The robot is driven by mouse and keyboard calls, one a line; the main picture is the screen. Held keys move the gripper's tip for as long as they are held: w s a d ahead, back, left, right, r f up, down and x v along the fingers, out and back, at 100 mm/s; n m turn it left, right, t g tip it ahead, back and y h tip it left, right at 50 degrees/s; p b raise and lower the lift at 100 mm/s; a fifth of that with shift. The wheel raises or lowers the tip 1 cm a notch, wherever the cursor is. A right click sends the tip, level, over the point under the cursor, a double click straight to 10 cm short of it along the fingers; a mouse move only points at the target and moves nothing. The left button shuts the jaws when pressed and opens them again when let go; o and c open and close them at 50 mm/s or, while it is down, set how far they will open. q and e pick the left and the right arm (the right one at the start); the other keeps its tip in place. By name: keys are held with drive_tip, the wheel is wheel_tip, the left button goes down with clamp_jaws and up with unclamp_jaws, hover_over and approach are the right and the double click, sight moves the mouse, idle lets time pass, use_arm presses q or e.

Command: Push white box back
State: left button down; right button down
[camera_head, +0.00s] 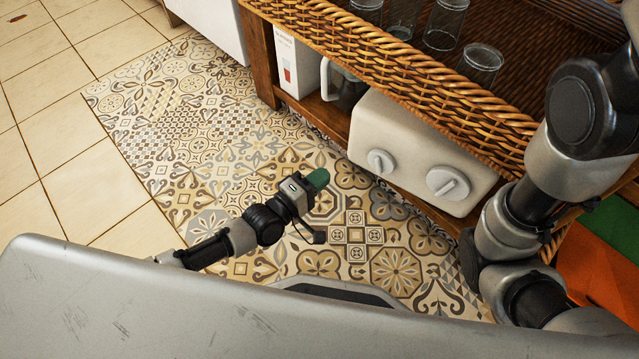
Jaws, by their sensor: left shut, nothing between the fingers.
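A tall white box (297,62) with red print stands upright at the left end of the lower shelf, close to the wooden post. A larger white box-shaped appliance (416,148) with two round knobs is on the same shelf to the right, its front near the shelf's front edge. My left gripper (318,179), with green fingertips, is shut and empty. It is over the patterned floor in front of the shelving, apart from both white things. My right arm fills the right side, and its gripper is not visible.
A glass jug (343,88) with a white handle stands between the box and the appliance. Several glasses (447,22) stand in the wicker tray (400,66) above. Green and orange things (604,262) lie at the right edge. The floor (190,130) at left is clear.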

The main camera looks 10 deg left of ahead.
sight(369, 154)
use_arm(q)
drive_tip(key=w+d+b, duration=0.1)
drive_tip(key=d, duration=0.1)
drive_tip(key=w+d+b, duration=0.3)
drive_tip(key=w+d, duration=0.1)
drive_tip(key=d, duration=0.1)
drive_tip(key=shift+w+f, duration=0.1)
drive_tip(key=shift+w, duration=0.15)
drive_tip(key=shift+d, duration=0.3)
drive_tip(key=shift+d, duration=0.15)
